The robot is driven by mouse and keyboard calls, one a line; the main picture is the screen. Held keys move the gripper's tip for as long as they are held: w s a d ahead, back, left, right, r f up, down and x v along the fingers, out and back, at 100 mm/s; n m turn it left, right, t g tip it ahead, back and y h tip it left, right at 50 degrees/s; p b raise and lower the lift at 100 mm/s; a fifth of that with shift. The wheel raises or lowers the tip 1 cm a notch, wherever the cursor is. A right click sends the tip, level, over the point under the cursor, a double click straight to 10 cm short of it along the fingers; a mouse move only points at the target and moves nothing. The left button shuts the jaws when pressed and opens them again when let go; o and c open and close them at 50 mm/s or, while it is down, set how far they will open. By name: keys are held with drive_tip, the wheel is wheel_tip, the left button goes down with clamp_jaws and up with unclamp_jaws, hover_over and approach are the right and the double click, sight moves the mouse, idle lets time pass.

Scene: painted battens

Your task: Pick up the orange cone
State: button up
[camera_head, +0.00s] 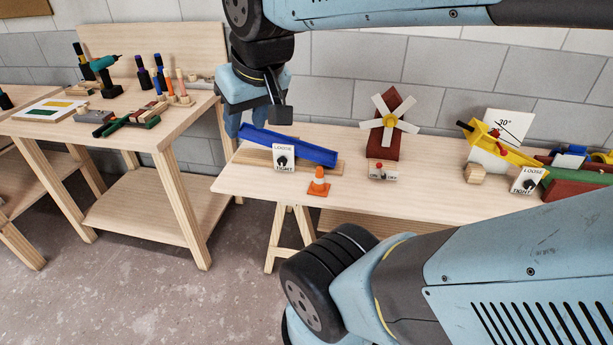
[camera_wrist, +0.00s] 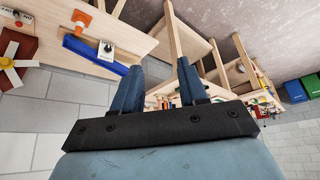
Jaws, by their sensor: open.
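The orange cone (camera_head: 319,183) has a white band and a square base. It stands upright on the front edge area of the light wooden table, in front of the blue ramp. It also shows in the wrist view (camera_wrist: 82,20), near the top left. My gripper (camera_wrist: 160,75) is open and empty, its two blue fingers spread apart. In the head view my gripper (camera_head: 256,122) hangs above the table's left end, up and left of the cone and clear of it.
A blue ramp (camera_head: 288,145) with a dial plate (camera_head: 283,158) stands just behind the cone. A red windmill (camera_head: 388,132) and a small switch box (camera_head: 383,173) are to its right. A workbench (camera_head: 150,128) with tools stands at left. The table (camera_head: 240,184) left of the cone is bare.

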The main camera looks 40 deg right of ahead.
sight(316, 183)
drive_tip(key=shift+o, duration=1.7)
drive_tip(key=shift+w+d+f, duration=0.15)
drive_tip(key=shift+d, duration=0.05)
drive_tip(key=shift+o, duration=1.4)
drive_tip(key=w+d+f+n+g+h, duration=0.1)
drive_tip(key=w+d+f+g+h, duration=0.2)
drive_tip(key=w+d+f+g, duration=0.2)
wheel_tip(316, 183, down, 4)
drive_tip(key=w+d, duration=0.2)
drive_tip(key=shift+w+d+f+h, duration=0.15)
drive_tip(key=shift+w+h, duration=0.25)
drive_tip(key=w+d+f+n+t+h, duration=0.1)
drive_tip(key=w+d+f+n+h, duration=0.5)
drive_tip(key=f, duration=0.7)
drive_tip(key=w+d+f+n+t+h, duration=0.25)
drive_tip(key=d+f+n, duration=0.4)
drive_tip(key=f, duration=0.65)
drive_tip(key=w+d+f+n+h, duration=0.5)
drive_tip(key=f+n, duration=0.2)
drive_tip(key=f, duration=0.7)
drive_tip(key=x, duration=0.8)
drive_tip(key=shift+w+d+r, duration=0.15)
drive_tip(key=shift+d+r, duration=0.15)
drive_tip(key=shift+r+x, duration=0.15)
drive_tip(key=shift+x, duration=1.2)
drive_tip(key=shift+r+x, duration=0.15)
drive_tip(key=shift+x, duration=1.2)
